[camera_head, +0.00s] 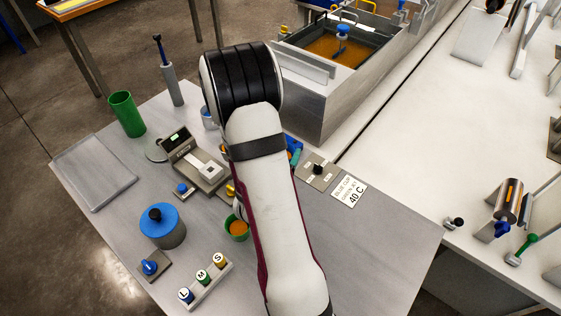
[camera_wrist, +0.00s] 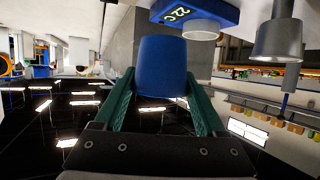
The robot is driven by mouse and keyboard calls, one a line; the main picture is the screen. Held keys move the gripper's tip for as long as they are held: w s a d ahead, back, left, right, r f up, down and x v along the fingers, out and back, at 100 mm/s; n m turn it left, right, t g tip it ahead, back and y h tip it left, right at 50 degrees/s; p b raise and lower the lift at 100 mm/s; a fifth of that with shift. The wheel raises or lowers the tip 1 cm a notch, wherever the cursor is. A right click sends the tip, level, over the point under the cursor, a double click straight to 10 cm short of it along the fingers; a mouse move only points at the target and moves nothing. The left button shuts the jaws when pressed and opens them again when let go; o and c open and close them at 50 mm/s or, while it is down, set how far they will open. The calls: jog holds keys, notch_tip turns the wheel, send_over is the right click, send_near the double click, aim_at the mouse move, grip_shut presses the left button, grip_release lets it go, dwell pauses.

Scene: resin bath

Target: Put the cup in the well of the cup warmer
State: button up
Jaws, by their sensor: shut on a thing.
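The blue cup (camera_wrist: 160,65) sits between the two green fingers of my gripper (camera_wrist: 158,88) in the wrist view. The fingers touch its sides and are shut on it. A blue unit (camera_wrist: 226,10) with a "22 C" display is above it in that picture and apart from it, with a pale round part (camera_wrist: 202,30) beside it. This looks like the cup warmer; the inside of its well does not show. In the head view my arm hides the gripper. A blue piece (camera_head: 294,150) shows past the arm's right edge; I cannot tell what it belongs to.
On the grey table stand a green cup (camera_head: 127,114), a grey scale (camera_head: 195,164), a blue-lidded pot (camera_head: 163,227), a small cup with orange contents (camera_head: 237,228) and a rack of lettered vials (camera_head: 204,285). A metal bath (camera_head: 322,105) stands behind. The table's front right is clear.

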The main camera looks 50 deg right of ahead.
jog(key=w+d+r+n+t+y, duration=0.3)
jog(key=w+d+r+n+t, duration=0.1)
jog(key=w+d, duration=0.3)
jog(key=s+d+n+t+y, duration=0.3)
jog(key=s+d+n+y, duration=0.1)
jog(key=d, duration=0.2)
jog(key=shift+n, duration=0.4)
jog(key=w+a+f, duration=0.1)
jog(key=w+f, duration=0.1)
jog(key=w, duration=0.1)
jog(key=w+a+f, duration=0.1)
jog(key=w+f, duration=0.1)
jog(key=w, duration=0.1)
jog(key=w+a+f, duration=0.1)
jog(key=w+f, duration=0.1)
jog(key=w, duration=0.2)
jog(key=shift+w+a, duration=0.1)
notch_tip(320, 180, down, 4)
jog(key=shift+w+f, duration=0.15)
